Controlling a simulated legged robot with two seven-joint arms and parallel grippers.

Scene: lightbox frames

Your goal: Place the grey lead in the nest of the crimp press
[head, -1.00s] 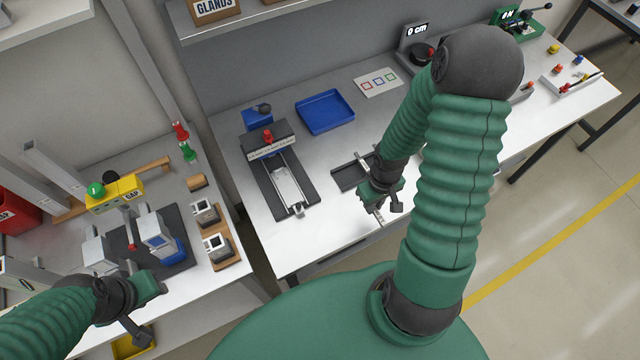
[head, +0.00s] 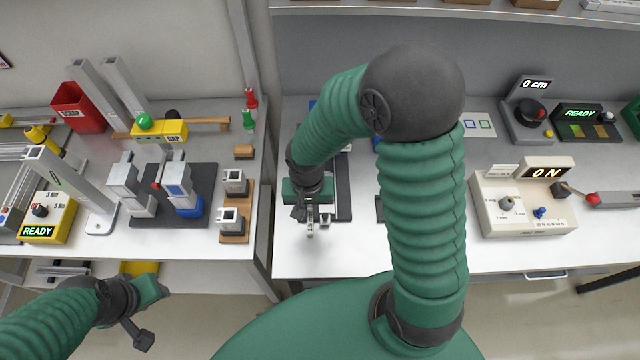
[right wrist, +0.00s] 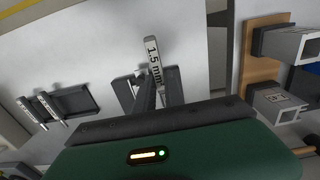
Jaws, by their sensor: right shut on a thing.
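My right gripper (head: 309,215) is over the front of the middle bench, its fingers pointing down. In the right wrist view it (right wrist: 150,92) is shut on a flat grey metal piece (right wrist: 153,62) marked "1.5 mm". My left gripper (head: 148,312) hangs at the lower left, away from everything; whether it is open is unclear. I cannot make out a grey lead. A green device (head: 632,115), cut off at the right edge, may be the crimp press; its nest is not in view.
A black tray (right wrist: 75,102) with two grey bars lies on the white bench. A white "0 N" box (head: 522,205) with a red-knobbed lever stands at the right. Fixtures with grey blocks (head: 178,185) fill the left bench. A gap separates the benches.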

